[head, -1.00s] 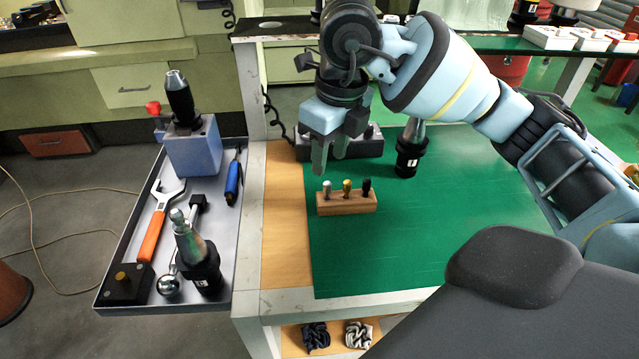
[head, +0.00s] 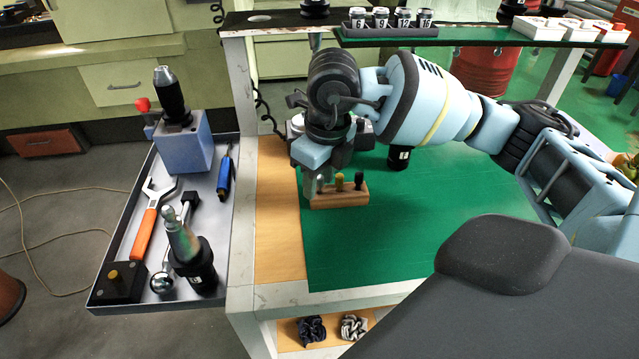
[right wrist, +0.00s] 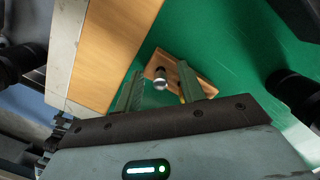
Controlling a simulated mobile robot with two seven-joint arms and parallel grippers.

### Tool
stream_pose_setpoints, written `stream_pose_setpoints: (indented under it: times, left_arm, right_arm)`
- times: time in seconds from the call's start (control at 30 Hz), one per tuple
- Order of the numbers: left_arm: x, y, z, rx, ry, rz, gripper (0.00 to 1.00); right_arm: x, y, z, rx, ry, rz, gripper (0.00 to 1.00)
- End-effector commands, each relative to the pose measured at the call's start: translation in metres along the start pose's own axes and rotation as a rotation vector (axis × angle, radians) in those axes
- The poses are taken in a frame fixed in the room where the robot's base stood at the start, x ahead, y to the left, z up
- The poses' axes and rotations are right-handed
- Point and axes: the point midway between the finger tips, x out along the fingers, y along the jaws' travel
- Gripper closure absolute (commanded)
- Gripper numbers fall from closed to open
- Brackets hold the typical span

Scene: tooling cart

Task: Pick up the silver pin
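The wooden block (head: 340,197) stands on the green mat and holds a row of pins: the silver pin, a yellow pin (head: 339,183) and a black pin (head: 359,181). In the head view my right gripper (head: 314,183) is down at the block's left end, and its fingers largely cover the silver pin. In the right wrist view the silver pin (right wrist: 160,80) stands between the two open fingers of my right gripper (right wrist: 161,84), with a visible gap on each side. My left gripper is not in view.
A black tool holder (head: 398,158) stands on the mat behind and right of the block. A grey tray (head: 128,290) at the left holds a wrench, a screwdriver and other tools. A shelf with numbered holders (head: 380,18) is at the back. The mat's front is clear.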

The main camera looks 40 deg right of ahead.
Motion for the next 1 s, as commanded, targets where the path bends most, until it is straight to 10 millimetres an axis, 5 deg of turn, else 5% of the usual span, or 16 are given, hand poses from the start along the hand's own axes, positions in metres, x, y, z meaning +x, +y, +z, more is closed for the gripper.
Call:
stream_pose_setpoints:
  times: [0.17, 0.47, 1.0]
  left_arm:
    - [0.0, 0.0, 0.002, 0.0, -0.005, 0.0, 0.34]
    - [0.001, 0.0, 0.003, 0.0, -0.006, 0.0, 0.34]
    - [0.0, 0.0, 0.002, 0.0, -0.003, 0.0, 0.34]
  right_arm:
    - [0.0, 0.0, 0.0, 0.0, 0.0, 0.0, 0.62]
    - [0.0, 0.0, 0.0, 0.0, 0.0, 0.0, 1.0]
    - [-0.015, 0.0, 0.003, 0.0, -0.004, 0.0, 1.0]
